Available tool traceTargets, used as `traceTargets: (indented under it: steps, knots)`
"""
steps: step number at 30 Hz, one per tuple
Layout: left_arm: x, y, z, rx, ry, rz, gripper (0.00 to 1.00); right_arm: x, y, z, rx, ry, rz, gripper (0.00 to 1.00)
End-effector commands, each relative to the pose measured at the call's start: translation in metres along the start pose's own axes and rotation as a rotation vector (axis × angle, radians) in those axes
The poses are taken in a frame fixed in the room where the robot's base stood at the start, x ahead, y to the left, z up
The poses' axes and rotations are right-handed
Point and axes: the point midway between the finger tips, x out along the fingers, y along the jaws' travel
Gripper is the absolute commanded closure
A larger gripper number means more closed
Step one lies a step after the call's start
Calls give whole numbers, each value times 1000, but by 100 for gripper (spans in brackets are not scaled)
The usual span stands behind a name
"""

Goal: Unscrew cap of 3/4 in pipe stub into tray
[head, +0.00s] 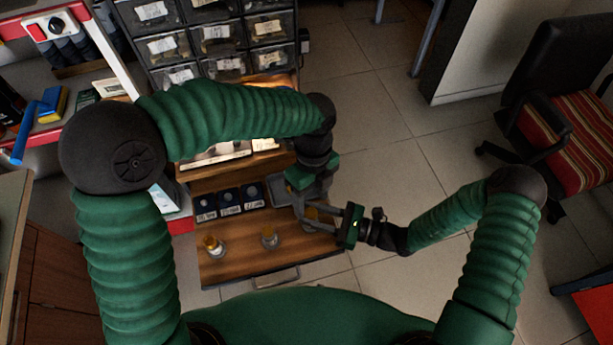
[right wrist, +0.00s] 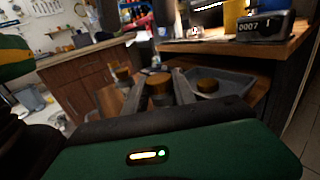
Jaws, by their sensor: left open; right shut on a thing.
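My left gripper (head: 304,196) is open, close above the right gripper's fingers. Its fingertips are partly hidden in the head view.
Several dark labelled squares (head: 229,200) stand behind the stubs. A counter (right wrist: 265,28) stands on the raised shelf behind the tray. Drawer bins (head: 218,40) rise behind the bench. Open tiled floor and a chair (head: 562,110) are at the right.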

Motion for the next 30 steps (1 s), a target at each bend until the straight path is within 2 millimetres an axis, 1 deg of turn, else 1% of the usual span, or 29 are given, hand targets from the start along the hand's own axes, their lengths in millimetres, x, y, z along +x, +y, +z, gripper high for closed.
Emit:
traceTargets:
  steps: [1, 3, 6, 9, 12, 14, 16, 19, 27, 30]
  knots:
    - [-4, -1, 3, 158, 14, -7, 42, 0, 0, 0, -1, 0, 0, 100]
    - [-13, -2, 7, 408, 23, -23, 42, 0, 0, 0, -1, -1, 0, 100]
    - [-26, -3, 13, 727, 24, -53, 42, 0, 0, 0, -1, -1, -1, 100]
    - [-38, -4, 18, 969, 13, -82, 42, 0, 0, 0, -1, -1, 0, 100]
    - [-46, -5, 22, 1117, 1, -98, 42, 0, 0, 0, -1, -1, 0, 100]
    - [-48, -5, 23, 1163, -4, -104, 42, 0, 0, 0, -1, -1, 0, 100]
    - [-45, -5, 23, 1187, -6, -105, 42, 0, 0, 0, -1, -1, 0, 100]
    - [-32, -6, 22, 1190, -4, -104, 42, 0, 0, 0, 0, -1, 0, 100]
    - [30, -11, 18, 1189, -4, -103, 42, 0, 0, 0, 0, -1, 0, 100]
    - [49, -13, 17, 1189, -4, -102, 42, 0, 0, 0, 0, -1, 0, 100]
